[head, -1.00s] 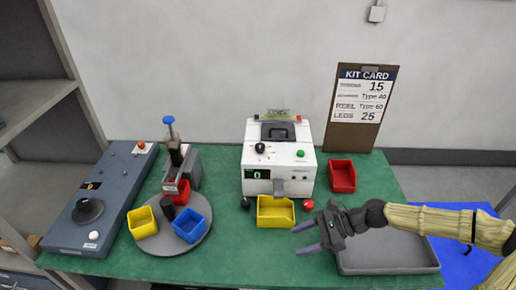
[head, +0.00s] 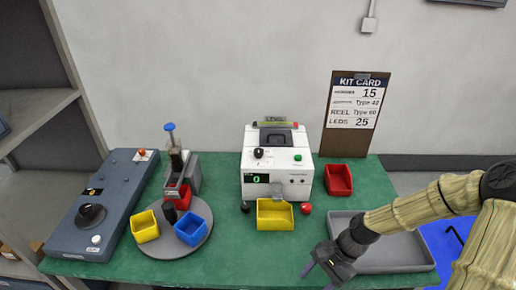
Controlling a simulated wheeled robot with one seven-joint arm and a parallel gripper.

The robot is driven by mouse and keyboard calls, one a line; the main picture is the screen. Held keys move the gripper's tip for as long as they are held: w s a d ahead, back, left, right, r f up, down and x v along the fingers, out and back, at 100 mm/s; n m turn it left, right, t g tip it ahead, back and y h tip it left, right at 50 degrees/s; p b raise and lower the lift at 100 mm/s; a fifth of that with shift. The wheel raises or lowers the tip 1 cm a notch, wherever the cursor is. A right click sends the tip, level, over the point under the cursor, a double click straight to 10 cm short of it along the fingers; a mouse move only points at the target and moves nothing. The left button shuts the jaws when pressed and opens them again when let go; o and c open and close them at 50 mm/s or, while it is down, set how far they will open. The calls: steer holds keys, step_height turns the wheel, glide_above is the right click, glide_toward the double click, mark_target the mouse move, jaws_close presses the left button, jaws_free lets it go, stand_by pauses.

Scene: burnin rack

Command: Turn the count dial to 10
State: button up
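The white counting machine (head: 251,196) stands at the middle of the green table, with a green "0" on its front display (head: 257,178). A small black knob (head: 258,153) sits on its sloped upper face; its pointer is too small to read. A larger black dial (head: 91,214) is on the grey-blue console at the left. I cannot read a label naming either as the count dial. My gripper (head: 319,277) is at the front edge of the table, right of centre, pointing down-left. Its purple fingers are apart and empty, and it touches neither dial.
A yellow bin (head: 275,215) sits before the machine, with a red bin (head: 338,180) to its right. A round tray (head: 165,246) holds several bins. A grey tray (head: 392,270) lies partly under my arm. The kit card (head: 355,103) reads 15 and 25. Front-centre table is clear.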

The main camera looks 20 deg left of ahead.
steer(key=s+d+r+n+t+h, duration=0.1)
steer(key=d+r+n+t+h, duration=0.4)
steer(key=d+r, duration=0.5)
step_height(320, 180, up, 4)
steer(key=n+t, duration=0.1)
steer(key=n, duration=0.1)
steer(key=shift+s+d+n, duration=0.3)
steer(key=shift+s+n, duration=0.1)
